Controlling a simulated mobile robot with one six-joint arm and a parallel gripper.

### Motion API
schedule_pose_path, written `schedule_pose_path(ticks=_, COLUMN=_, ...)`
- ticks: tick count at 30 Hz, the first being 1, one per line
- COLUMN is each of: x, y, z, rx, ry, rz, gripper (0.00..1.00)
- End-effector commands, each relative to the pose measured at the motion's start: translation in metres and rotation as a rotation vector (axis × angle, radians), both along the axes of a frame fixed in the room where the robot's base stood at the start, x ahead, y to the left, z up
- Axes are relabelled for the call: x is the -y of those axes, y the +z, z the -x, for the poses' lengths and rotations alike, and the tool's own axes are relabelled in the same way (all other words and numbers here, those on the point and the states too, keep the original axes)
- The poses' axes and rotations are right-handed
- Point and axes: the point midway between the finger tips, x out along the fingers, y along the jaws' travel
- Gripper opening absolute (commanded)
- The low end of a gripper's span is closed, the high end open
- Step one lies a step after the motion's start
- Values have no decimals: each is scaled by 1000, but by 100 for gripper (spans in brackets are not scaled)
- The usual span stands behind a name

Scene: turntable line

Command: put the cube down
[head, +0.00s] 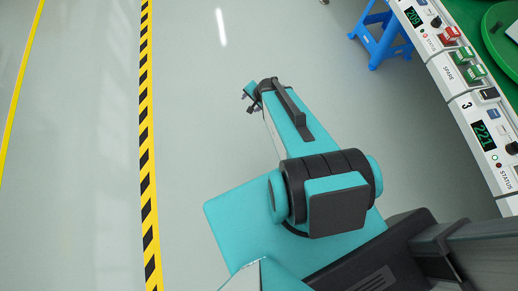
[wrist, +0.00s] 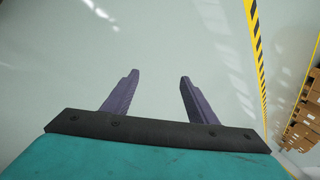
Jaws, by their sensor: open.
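No cube shows in the head view or the wrist view. My gripper (wrist: 158,95) is open in the wrist view, its two purple fingers wide apart with only bare grey floor between and beyond them. In the head view my gripper (head: 249,97) is small at the far end of the teal arm, over open floor and partly hidden by the wrist.
A white control panel (head: 462,75) with buttons and displays runs down the right, with a green turntable (head: 502,38) at the top right. A blue stool (head: 382,40) stands beside it. A black-yellow floor stripe (head: 148,150) lies left. Shelves with boxes (wrist: 303,115) stand at the wrist view's right.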

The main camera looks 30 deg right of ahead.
Motion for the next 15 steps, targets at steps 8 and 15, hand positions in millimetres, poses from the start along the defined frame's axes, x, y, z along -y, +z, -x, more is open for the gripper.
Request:
schedule_pose_path(ticks=8, x=-80, y=-45, z=131, rx=-351, ry=618, rz=69, gripper=53)
schedule_pose_path(ticks=15, x=-96, y=-48, z=234, rx=-620, ry=1063, rz=81, gripper=53)
